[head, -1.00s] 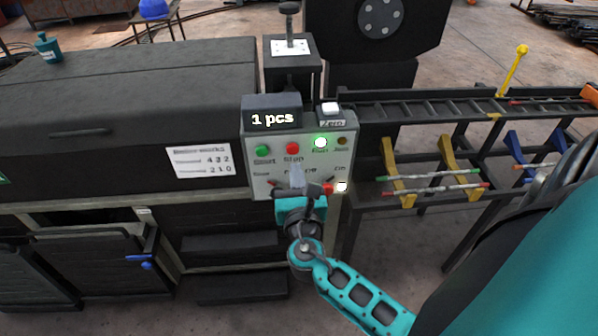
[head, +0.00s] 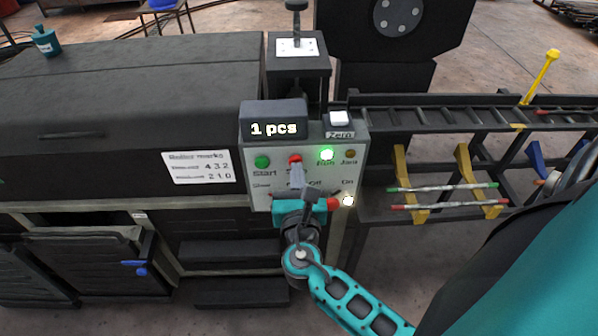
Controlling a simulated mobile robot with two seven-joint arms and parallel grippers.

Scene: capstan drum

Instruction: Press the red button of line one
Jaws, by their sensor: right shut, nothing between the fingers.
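The control panel (head: 257,184) stands in the middle of the head view, with a green Start button (head: 262,162) and a red Stop button (head: 295,158) to its right. My right gripper (head: 297,166) is shut and empty. Its fingertips overlap the lower part of the red button and hide its label; I cannot tell whether they touch it. My left gripper is not in view.
A rack with bars (head: 442,187) stands at right.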

